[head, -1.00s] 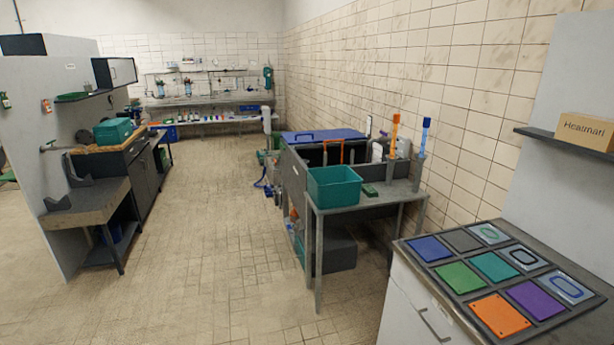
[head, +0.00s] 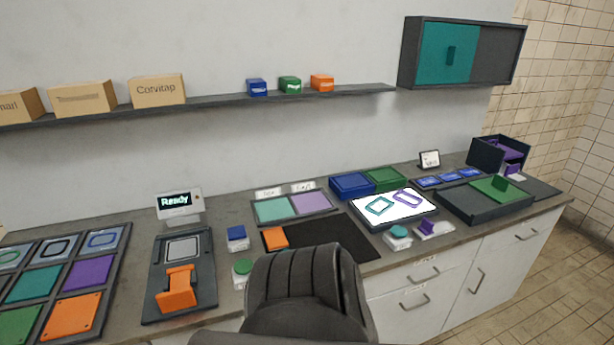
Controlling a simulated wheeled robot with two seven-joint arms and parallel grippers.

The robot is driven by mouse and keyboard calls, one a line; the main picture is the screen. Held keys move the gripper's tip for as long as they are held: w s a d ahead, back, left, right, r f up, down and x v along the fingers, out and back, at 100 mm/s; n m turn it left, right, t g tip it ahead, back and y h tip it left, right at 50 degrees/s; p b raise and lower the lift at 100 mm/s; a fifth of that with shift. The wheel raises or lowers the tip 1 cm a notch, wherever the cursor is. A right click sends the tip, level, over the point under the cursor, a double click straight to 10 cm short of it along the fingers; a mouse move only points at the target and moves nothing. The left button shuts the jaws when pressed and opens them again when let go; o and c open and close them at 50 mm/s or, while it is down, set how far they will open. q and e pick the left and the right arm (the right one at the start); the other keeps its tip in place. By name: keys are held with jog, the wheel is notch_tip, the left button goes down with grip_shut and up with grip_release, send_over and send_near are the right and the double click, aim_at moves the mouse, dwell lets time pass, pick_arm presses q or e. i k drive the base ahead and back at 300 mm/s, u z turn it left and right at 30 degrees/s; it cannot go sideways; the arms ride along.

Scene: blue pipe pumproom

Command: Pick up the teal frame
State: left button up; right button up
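A teal frame (head: 379,206) lies on a bright white panel (head: 419,213) with a dark rim, on the counter right of the middle in the head view. It is a small open outline with rounded corners. A purple frame (head: 407,199) lies close to its right on the same panel. Neither of my grippers is in view.
A dark padded chair back (head: 300,285) stands before the counter (head: 215,325), left of the panel. Blue (head: 351,185) and green (head: 384,178) boxes sit behind the panel. A teal-topped jar (head: 398,237) and purple piece (head: 434,230) sit in front. A dark mat (head: 335,238) lies left.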

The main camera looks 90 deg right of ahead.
aim_at(380, 205)
jog(key=z, duration=2.5)
